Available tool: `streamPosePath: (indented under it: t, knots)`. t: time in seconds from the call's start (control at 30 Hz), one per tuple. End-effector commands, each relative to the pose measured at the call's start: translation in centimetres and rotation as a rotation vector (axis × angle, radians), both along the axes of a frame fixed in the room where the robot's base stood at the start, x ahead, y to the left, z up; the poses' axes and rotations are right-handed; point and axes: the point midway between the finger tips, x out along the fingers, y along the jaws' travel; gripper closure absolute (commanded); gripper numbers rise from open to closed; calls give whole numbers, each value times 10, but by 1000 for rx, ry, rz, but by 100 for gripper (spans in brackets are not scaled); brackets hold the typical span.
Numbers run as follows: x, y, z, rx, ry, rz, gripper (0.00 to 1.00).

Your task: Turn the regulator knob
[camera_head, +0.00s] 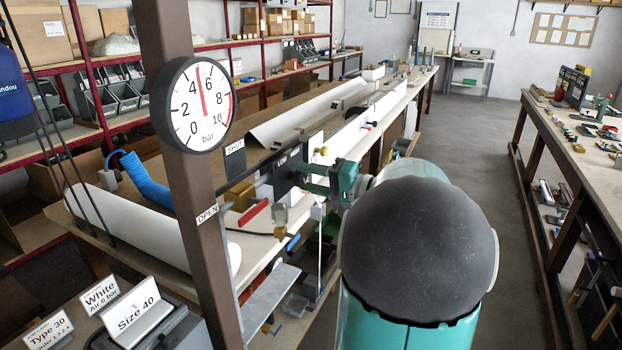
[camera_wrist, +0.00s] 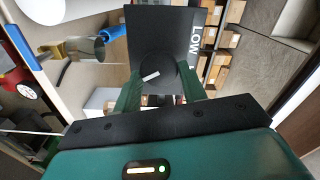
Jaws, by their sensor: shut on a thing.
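The round black regulator knob (camera_wrist: 157,66) has a white pointer mark, which slants in the wrist view. My gripper (camera_wrist: 161,86) is shut on it, one green finger on each side. Behind it is a dark plate (camera_wrist: 150,25) with the word LOW along its right side. In the head view the plate (camera_head: 283,170) stands at the bench edge and my gripper (camera_head: 314,179) reaches it from the right; the knob is hard to make out there. The pressure gauge (camera_head: 185,110), marked in bar, has its red needle between 4 and 6.
A blue coiled hose (camera_head: 146,180) and a white roll (camera_head: 120,220) lie left of the plate. A red handle (camera_head: 253,212) is near my gripper. The aisle floor (camera_head: 455,135) on the right is clear.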

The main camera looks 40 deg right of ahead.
Motion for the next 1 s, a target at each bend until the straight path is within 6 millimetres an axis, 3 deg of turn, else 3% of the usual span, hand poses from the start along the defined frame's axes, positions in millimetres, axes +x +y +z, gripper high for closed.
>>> streamPosePath:
  t: [0.17,0.2,0.3,0.67,0.87,1.0]
  knots:
    - [0,0,0,-1,-1,-1,81]
    - [0,0,0,-1,-1,-1,55]
    - [0,0,0,-2,-1,-1,38]
    - [-5,-2,0,-2,-1,-2,38]
    - [-33,-13,0,-1,-1,-5,38]
    - [-63,-24,0,-1,-1,-5,38]
